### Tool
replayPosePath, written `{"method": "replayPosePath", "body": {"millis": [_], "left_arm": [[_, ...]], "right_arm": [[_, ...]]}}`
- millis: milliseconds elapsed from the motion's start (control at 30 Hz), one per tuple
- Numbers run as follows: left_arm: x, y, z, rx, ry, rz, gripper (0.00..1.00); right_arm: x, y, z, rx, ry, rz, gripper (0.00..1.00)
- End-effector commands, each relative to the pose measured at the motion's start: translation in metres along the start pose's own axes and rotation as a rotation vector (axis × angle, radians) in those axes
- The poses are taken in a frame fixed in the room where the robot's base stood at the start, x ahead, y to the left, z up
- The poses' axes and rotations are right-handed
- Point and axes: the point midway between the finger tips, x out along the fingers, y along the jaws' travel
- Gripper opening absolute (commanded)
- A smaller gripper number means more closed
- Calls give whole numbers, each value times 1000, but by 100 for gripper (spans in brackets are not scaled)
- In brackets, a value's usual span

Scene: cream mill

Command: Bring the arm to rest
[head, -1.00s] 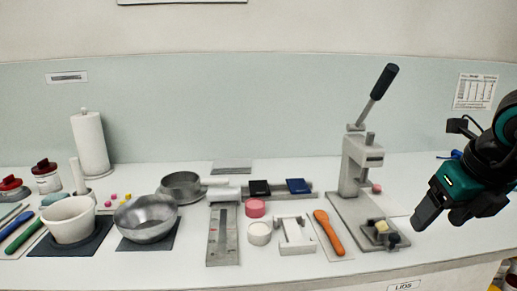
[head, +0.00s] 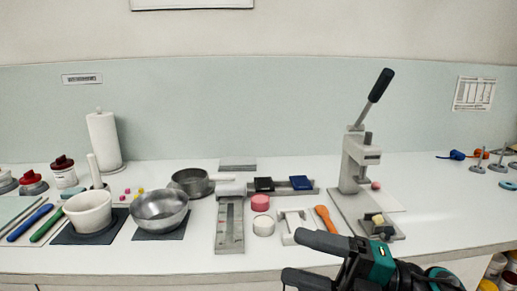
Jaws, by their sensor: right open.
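My right gripper (head: 310,257) is at the bottom of the head view, in front of the counter's front edge. Its two dark fingers point left and are spread apart with nothing between them. The teal and black wrist (head: 380,262) trails to the right and runs out of the picture at the bottom. My left gripper is not in view.
The lever press (head: 357,170) stands on the counter (head: 290,262) right of centre. A steel bowl (head: 160,207), a mortar (head: 88,210), a grey scale (head: 229,225) and a white holder (head: 290,222) stand left of it.

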Motion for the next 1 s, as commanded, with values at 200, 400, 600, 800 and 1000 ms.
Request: {"method": "replayPosePath", "body": {"millis": [200,400,600,800,1000], "left_arm": [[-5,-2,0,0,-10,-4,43],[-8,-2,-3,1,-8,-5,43],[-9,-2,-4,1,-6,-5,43],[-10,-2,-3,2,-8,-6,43],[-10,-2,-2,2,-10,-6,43]], "right_arm": [[-47,-50,45,501,-514,369,69],[-124,-170,38,989,-1039,463,69],[-170,-260,-19,1331,-1358,417,69],[-183,-292,-51,1468,-1467,382,69],[-183,-294,-53,1475,-1473,377,69]]}}
